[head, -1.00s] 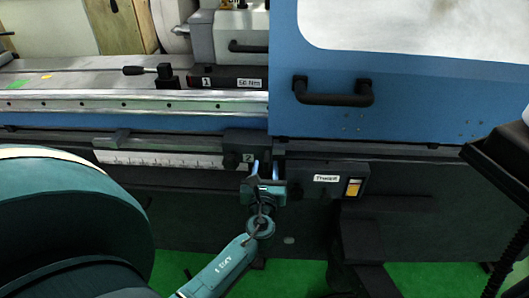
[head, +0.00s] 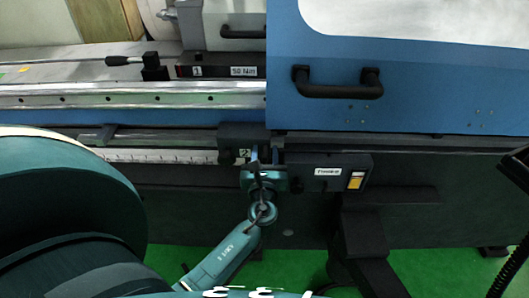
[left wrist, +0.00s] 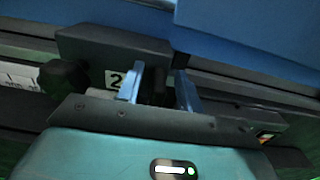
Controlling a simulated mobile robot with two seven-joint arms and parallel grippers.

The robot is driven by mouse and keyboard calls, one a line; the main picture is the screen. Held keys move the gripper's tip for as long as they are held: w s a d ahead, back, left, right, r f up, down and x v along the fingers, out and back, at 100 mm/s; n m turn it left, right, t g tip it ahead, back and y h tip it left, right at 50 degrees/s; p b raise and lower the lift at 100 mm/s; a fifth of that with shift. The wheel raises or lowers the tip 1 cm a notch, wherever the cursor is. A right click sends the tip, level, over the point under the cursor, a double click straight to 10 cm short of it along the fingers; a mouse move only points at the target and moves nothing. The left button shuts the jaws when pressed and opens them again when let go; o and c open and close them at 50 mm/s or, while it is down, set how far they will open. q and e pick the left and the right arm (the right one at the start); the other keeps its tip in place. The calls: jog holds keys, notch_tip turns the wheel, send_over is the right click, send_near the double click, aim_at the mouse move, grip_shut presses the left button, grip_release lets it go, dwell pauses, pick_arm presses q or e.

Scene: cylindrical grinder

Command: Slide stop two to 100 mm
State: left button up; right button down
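Stop two is a dark block (head: 236,135) on the rail at the right end of the pale ruler scale (head: 160,156). Its white label "2" faces me, and it also shows in the left wrist view (left wrist: 110,48) with a black knob (left wrist: 62,78) at its left. My left gripper (head: 261,164) is at the block's right side, just in front of the rail. In the left wrist view its two blue fingers (left wrist: 158,88) stand apart, with a dark part between them. I cannot tell whether they touch it. The scale's numbers are too small to read. My right gripper is out of view.
A dark control box (head: 325,172) with a yellow switch sits close to the right of my left gripper. A blue door with a black handle (head: 338,84) is above it. Green floor (head: 300,265) shows below.

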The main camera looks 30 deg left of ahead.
pick_arm(q)
grip_shut()
dwell(0.5)
